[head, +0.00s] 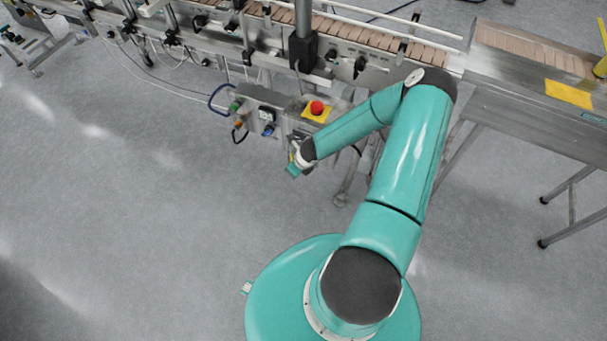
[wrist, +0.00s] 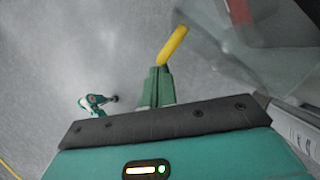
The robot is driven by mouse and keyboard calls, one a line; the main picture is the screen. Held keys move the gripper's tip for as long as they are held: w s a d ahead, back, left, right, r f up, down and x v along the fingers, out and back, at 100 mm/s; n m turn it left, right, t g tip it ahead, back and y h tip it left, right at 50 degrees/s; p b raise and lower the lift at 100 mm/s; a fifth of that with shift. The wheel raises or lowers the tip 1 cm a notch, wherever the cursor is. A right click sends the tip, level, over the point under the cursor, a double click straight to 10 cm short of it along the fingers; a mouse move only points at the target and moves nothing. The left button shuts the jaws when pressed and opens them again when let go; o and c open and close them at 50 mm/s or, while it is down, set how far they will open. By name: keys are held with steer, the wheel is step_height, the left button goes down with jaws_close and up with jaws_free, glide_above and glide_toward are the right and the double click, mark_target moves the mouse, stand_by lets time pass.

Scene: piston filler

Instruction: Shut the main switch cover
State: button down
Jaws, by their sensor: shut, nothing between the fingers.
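My gripper (head: 293,170) is beside the front of the control box (head: 270,118), below its red emergency stop button (head: 317,107). In the wrist view the two green fingers (wrist: 160,70) are shut with nothing between them. A yellow bar (wrist: 173,44) stands just beyond the fingertips; I cannot tell whether they touch it. A grey, partly see-through panel (wrist: 255,45) fills the upper right of the wrist view. I cannot tell for sure whether the bar or panel belongs to the main switch cover. In the head view my wrist hides part of the box front.
A conveyor (head: 385,38) with its frame runs along the back. A metal table (head: 545,95) with legs stands at the right, and loose cables (head: 145,75) hang at the left. The grey floor (head: 130,220) is clear at the left.

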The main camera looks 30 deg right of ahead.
steer(key=w+m+h, duration=0.2)
steer(key=w+m, duration=0.4)
steer(key=shift+w+m+h, duration=0.2)
steer(key=shift+m+h, duration=0.1)
steer(key=shift+m, duration=0.1)
steer(key=shift+a, duration=0.1)
steer(key=shift+r, duration=0.15)
